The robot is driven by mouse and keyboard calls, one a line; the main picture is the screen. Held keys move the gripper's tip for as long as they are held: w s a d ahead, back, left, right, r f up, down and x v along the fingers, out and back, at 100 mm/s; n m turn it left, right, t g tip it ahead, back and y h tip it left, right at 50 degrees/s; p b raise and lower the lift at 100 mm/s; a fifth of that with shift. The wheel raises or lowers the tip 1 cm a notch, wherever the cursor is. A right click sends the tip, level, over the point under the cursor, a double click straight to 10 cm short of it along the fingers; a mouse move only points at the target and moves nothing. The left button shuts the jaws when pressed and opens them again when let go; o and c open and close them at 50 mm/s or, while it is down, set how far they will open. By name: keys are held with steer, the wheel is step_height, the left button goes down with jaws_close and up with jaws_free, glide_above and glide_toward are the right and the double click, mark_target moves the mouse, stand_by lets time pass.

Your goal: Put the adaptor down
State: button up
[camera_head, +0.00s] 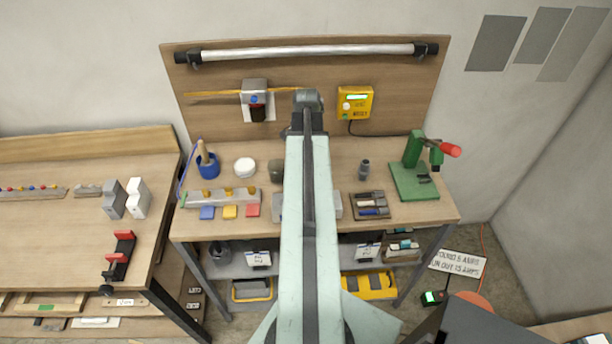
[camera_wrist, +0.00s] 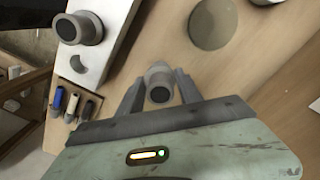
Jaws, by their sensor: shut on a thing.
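In the wrist view, my gripper (camera_wrist: 158,78) is shut on the adaptor (camera_wrist: 159,94), a small grey cylinder with a dark round end, between its two fingers. Wooden bench top shows around it; I cannot tell whether the adaptor touches it. In the head view, my arm hides the gripper's fingers and the held adaptor. A similar grey cylinder (camera_wrist: 78,28) sits on a pale block (camera_wrist: 104,42) at the wrist view's upper left. That block shows partly beside my arm in the head view (camera_head: 337,205).
A dark grey fitting (camera_head: 364,170) stands right of my arm, behind a tool tray (camera_head: 371,213). A green press (camera_head: 414,180) is at the bench's right. An olive round thing (camera_head: 276,170), a white tub (camera_head: 245,168) and a blue pot (camera_head: 208,166) are left. Bench wood between fitting and press is clear.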

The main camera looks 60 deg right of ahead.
step_height(320, 180, down, 4)
steer(key=b, duration=0.3)
steer(key=shift+b, duration=0.4)
steer(key=shift+r, duration=0.25)
steer(key=shift+f, duration=0.15)
steer(key=o, duration=1.4)
steer(key=shift+c, duration=0.2)
step_height(320, 180, up, 13)
steer(key=p, duration=1.2)
steer(key=shift+f+p, duration=0.2)
steer(key=shift+p, duration=0.15)
steer(key=shift+f, duration=0.1)
